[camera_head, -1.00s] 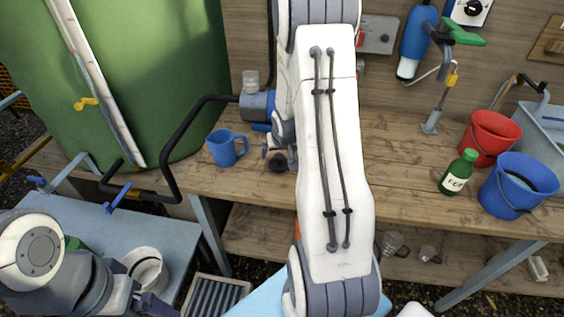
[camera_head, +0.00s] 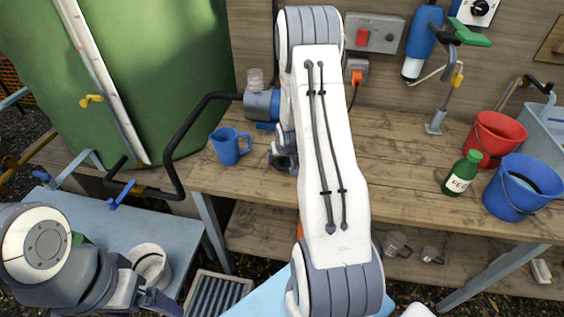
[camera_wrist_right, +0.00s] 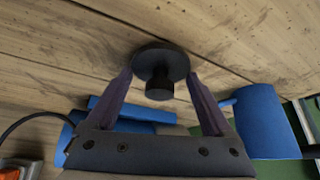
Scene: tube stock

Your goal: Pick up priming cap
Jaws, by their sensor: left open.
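The priming cap is a black round disc with a short knob (camera_wrist_right: 160,66), resting on the wooden bench in the right wrist view. In the head view it is a dark shape (camera_head: 281,164), partly hidden under my right gripper (camera_head: 284,152). My right gripper also shows in the wrist view (camera_wrist_right: 159,76). Its two fingers are spread, one on each side of the cap, with the tips close to its rim. I cannot tell whether they touch it. My left gripper (camera_head: 160,304) is open and empty at the lower left, far from the cap.
A blue mug (camera_head: 226,147) stands just left of the cap. A blue pump body with a clear cup (camera_head: 260,102) and black pipe stands behind. A green bottle (camera_head: 462,172), red bucket (camera_head: 496,138) and blue bucket (camera_head: 512,200) stand on the right. The bench between is clear.

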